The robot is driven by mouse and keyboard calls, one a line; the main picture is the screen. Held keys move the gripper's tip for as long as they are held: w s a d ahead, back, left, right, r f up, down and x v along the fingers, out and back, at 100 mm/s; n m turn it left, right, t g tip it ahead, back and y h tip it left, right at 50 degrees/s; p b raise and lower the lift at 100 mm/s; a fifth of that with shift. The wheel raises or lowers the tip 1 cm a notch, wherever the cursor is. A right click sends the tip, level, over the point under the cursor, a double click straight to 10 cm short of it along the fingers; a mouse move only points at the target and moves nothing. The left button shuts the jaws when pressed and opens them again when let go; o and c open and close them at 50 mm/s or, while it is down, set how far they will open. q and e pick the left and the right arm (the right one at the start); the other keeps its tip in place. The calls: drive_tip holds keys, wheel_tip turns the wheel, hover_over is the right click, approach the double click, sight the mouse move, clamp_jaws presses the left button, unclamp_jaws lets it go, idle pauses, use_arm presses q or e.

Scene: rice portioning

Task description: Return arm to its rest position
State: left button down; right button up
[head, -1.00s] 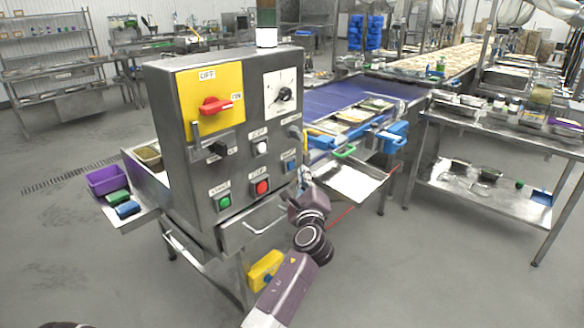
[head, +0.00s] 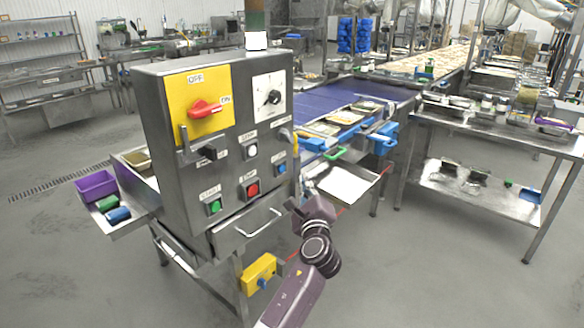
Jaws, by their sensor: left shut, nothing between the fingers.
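My left arm (head: 316,252), purple-grey with dark joint rings, comes up from the bottom of the head view. Its left gripper (head: 296,212) is small in view at the arm's far end, in front of the right side of the control cabinet's drawer. It is shut and holds nothing; the fingers are hard to make out against the metal behind. My right gripper is not in view.
A steel control cabinet (head: 160,140) with a red switch and several buttons stands close by. A side shelf with a purple bin (head: 96,186) is at its left. A blue conveyor (head: 325,98) runs behind. A steel table (head: 480,128) stands right. Floor at lower right is clear.

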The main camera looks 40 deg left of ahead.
use_arm(q)
drive_tip(key=s+d+f+n+g+h, duration=0.1)
drive_tip(key=s+d+f+h, duration=0.15)
drive_tip(key=f, duration=0.95)
drive_tip(key=s+d+f+g+h, duration=0.1)
drive_tip(key=s+d+f+h, duration=0.15)
drive_tip(key=f, duration=0.85)
drive_tip(key=s+d+f+n+g+h, duration=0.1)
drive_tip(key=d+f+g+h, duration=0.15)
drive_tip(key=f, duration=0.95)
drive_tip(key=s+d+f+n+g+h, duration=0.1)
drive_tip(key=s+d+f+n, duration=0.15)
drive_tip(key=s+f, duration=0.6)
drive_tip(key=s+d+f+n+g+h, duration=0.1)
drive_tip(key=s+d+f+n+g, duration=0.15)
drive_tip(key=s+f, duration=0.6)
drive_tip(key=s+d+f+n+g, duration=0.1)
drive_tip(key=s+f+n, duration=0.2)
drive_tip(key=s, duration=0.9)
drive_tip(key=s+d+f+n+g+h, duration=0.1)
drive_tip(key=s+d+f+n+g, duration=0.1)
drive_tip(key=s+f, duration=0.6)
drive_tip(key=s+d+f+n+g+h, duration=0.1)
drive_tip(key=s+f, duration=0.5)
drive_tip(key=s, duration=1.1)
drive_tip(key=n+g, duration=0.1)
drive_tip(key=n, duration=0.1)
drive_tip(key=shift+d+f+n, duration=0.15)
drive_tip(key=shift+d+n, duration=0.25)
